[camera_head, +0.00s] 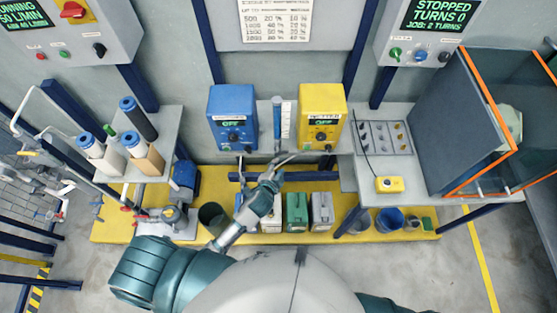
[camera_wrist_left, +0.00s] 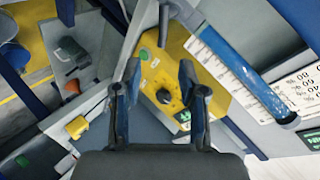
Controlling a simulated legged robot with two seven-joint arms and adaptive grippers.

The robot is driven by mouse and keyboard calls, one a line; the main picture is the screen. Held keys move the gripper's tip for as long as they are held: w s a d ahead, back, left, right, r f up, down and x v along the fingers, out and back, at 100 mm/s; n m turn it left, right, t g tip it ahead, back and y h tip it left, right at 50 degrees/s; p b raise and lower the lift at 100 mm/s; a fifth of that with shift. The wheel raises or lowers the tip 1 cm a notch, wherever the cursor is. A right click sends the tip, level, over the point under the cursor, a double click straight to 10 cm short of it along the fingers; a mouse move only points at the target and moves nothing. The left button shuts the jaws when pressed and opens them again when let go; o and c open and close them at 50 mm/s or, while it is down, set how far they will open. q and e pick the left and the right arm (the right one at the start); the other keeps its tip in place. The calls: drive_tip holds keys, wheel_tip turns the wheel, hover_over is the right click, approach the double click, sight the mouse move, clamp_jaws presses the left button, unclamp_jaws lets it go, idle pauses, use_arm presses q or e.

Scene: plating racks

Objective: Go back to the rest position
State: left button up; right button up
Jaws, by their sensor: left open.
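My left gripper (camera_head: 266,162) is open, in front of the shelf between the blue box and the yellow box. Its two dark fingers are spread in the left wrist view (camera_wrist_left: 158,82), with nothing between their tips. The yellow box (camera_head: 321,116) and its black knob (camera_wrist_left: 166,95) appear beyond the fingers. The blue box (camera_head: 232,113) stands to the left, its display reading OFF. My right gripper is out of the head view; only a teal part of that arm shows at the lower edge.
A blue-topped tube (camera_head: 277,118) stands between the boxes. Bottles (camera_head: 145,157) stand on the left shelf. An orange-edged cabinet (camera_head: 463,120) and a yellow pendant (camera_head: 389,184) are at right. Several containers (camera_head: 297,212) line the yellow platform below. Grey floor is open at lower right.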

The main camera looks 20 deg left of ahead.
use_arm(q)
drive_tip(key=s+a+f+n+g+b, duration=0.15)
drive_tip(key=s+f, duration=0.25)
drive_tip(key=f, duration=0.5)
drive_tip(key=s+a+f+n+g, duration=0.15)
drive_tip(key=s+f, duration=0.25)
drive_tip(key=f, duration=0.6)
drive_tip(key=s+a+f+g, duration=0.2)
drive_tip(key=s+f, duration=0.2)
drive_tip(key=f, duration=0.5)
drive_tip(key=s+a+f+n+g, duration=0.2)
drive_tip(key=s+f, duration=0.4)
drive_tip(key=s, duration=0.4)
drive_tip(key=s+a+f+n+g+b, duration=0.1)
drive_tip(key=s+a+f+n+g, duration=0.1)
drive_tip(key=s+f, duration=0.4)
drive_tip(key=s+a+f+n+g+b, duration=0.1)
drive_tip(key=s+f, duration=0.5)
drive_tip(key=s, duration=0.9)
drive_tip(key=shift+s+a+f+n+g, duration=0.2)
drive_tip(key=shift+a+n+g, duration=0.2)
drive_tip(key=shift+n+g, duration=0.25)
